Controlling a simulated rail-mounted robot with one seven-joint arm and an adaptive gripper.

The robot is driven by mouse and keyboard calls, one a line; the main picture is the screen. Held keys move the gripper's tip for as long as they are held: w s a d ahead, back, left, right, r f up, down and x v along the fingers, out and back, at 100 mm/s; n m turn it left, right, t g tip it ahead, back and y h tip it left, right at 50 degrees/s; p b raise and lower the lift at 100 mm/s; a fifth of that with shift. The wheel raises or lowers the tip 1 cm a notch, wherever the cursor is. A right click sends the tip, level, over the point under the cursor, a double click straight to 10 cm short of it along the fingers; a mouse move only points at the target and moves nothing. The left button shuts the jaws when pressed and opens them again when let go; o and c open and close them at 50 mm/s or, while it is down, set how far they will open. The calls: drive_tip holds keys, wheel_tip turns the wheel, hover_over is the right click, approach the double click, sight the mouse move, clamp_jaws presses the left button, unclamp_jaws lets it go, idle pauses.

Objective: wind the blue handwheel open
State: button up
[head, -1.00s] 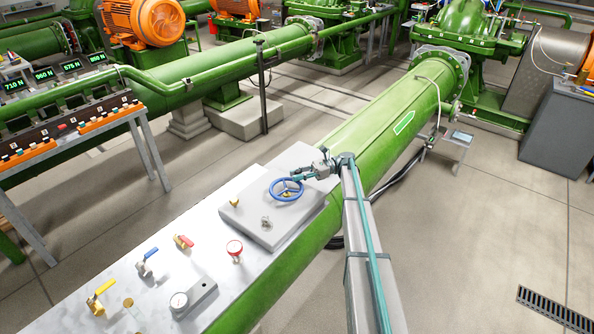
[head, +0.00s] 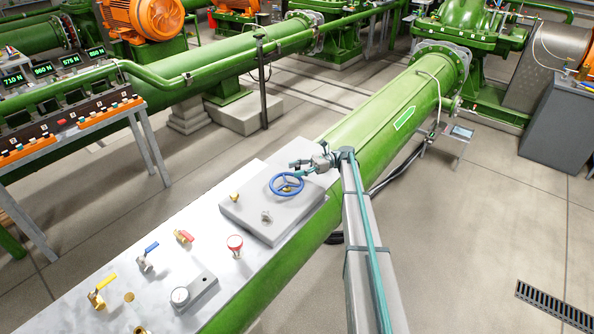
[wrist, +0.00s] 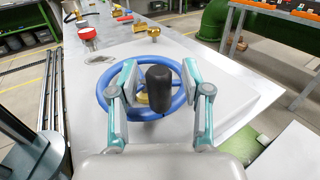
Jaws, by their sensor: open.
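The blue handwheel (head: 287,184) lies on a raised grey plate of the panel, with a brass-coloured hub. In the wrist view the blue handwheel (wrist: 105,100) fills the middle, beyond and between my fingers. My gripper (head: 298,167) is at the wheel's far right side in the head view. In the wrist view my gripper (wrist: 160,78) is open, one finger on each side of a black upright cylinder (wrist: 159,88). The cylinder appears near the wheel's near rim and hides part of it. I cannot tell whether the fingers touch the wheel or cylinder.
A brass knob (head: 234,196) and another fitting (head: 267,217) stand close to the wheel.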

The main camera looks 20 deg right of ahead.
wheel_tip(320, 180, up, 10)
drive_tip(key=shift+f, duration=0.2)
drive_tip(key=shift+c, duration=0.3)
